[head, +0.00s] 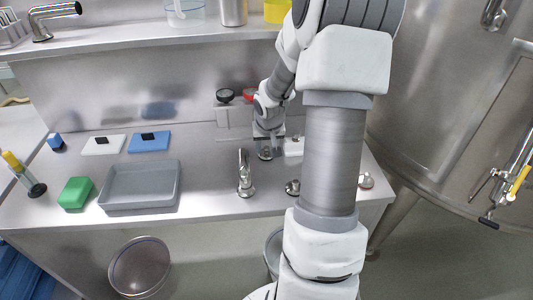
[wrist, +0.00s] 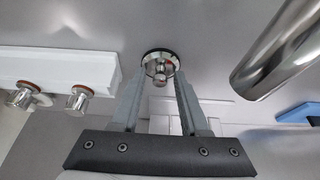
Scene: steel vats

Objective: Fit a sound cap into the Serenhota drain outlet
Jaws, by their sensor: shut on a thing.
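My gripper (wrist: 161,88) is shut on the knob of a small steel cap (wrist: 160,64) with a dark ring around its rim. In the head view my gripper (head: 266,148) is low over the back of the steel bench; whether the cap touches the surface behind it, I cannot tell. A white holder (wrist: 60,68) is left of the gripper in the wrist view, with two steel caps (wrist: 79,98) (wrist: 19,98) with reddish-brown rings. In the head view the holder (head: 294,146) is partly hidden by my arm. No label naming Serenhota is readable, so I cannot tell which outlet it is.
A steel spout (head: 244,174) stands on the bench left of my gripper; a thick steel pipe (wrist: 275,55) shows close at right in the wrist view. A grey tray (head: 140,204), green block (head: 75,192) and blue board (head: 149,142) lie left. A large vat (head: 440,110) stands right.

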